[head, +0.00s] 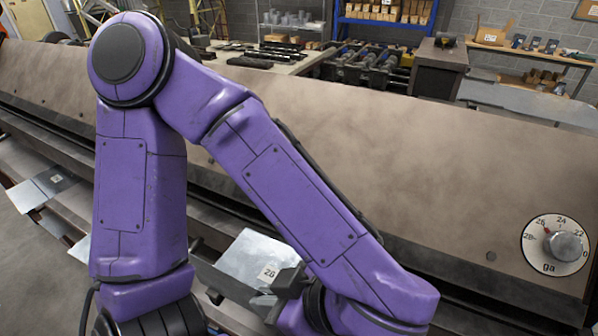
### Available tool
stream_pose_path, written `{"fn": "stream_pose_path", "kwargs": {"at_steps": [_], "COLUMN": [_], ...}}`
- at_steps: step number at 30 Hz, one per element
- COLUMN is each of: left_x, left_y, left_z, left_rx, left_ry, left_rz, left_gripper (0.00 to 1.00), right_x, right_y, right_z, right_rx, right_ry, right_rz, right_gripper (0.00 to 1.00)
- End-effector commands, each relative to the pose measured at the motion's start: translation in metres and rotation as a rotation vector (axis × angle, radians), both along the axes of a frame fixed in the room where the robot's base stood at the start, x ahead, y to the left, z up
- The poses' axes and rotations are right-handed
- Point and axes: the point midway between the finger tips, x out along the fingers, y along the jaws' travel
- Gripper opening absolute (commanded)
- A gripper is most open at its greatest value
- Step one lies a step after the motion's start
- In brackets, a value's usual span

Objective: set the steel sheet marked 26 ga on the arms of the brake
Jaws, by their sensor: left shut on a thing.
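The steel sheet marked 26 (249,254) is a small bright silver plate with a white label, low in the middle of the head view. My left gripper (285,284) is shut on its right edge, near the label; my purple forearm hides part of the sheet's right side. The brake (440,165) is the long brown machine across the view. Its front ledge and arms (215,282) show just below and left of the sheet; whether the sheet touches them I cannot tell. My right gripper is out of view.
Another silver sheet (40,190) with a label lies at the far left on the brake's front. A gauge dial (556,246) marked ga is at the brake's right, its red mark near 26. Behind stand a bench (250,62) and a blue shelf (385,22).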

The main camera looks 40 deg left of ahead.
Motion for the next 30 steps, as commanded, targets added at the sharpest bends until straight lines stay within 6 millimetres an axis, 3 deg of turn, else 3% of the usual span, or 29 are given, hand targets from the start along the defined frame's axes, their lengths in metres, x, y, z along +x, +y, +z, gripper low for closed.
{"fn": "stream_pose_path", "kwargs": {"at_steps": [1,3,4,14,24,30], "left_x": [0.000,0.000,0.000,0.002,0.018,0.023], "left_y": [0.000,0.000,0.000,-0.004,-0.057,-0.073], "left_z": [-0.001,-0.001,-0.001,0.002,0.053,0.069], "left_rx": [0.000,0.000,0.000,0.000,0.001,0.001], "left_ry": [0.000,0.000,0.000,-0.001,-0.003,0.000], "left_rz": [0.000,0.000,0.000,-0.001,0.001,-0.001], "left_gripper": [0.11,0.34,0.37,0.37,0.37,0.37], "right_x": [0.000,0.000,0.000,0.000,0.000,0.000], "right_y": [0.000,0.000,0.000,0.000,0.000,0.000], "right_z": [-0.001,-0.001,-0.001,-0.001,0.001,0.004], "right_rx": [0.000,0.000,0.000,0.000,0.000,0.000], "right_ry": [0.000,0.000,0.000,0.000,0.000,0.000], "right_rz": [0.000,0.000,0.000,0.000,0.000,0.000], "right_gripper": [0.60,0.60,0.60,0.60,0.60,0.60]}}
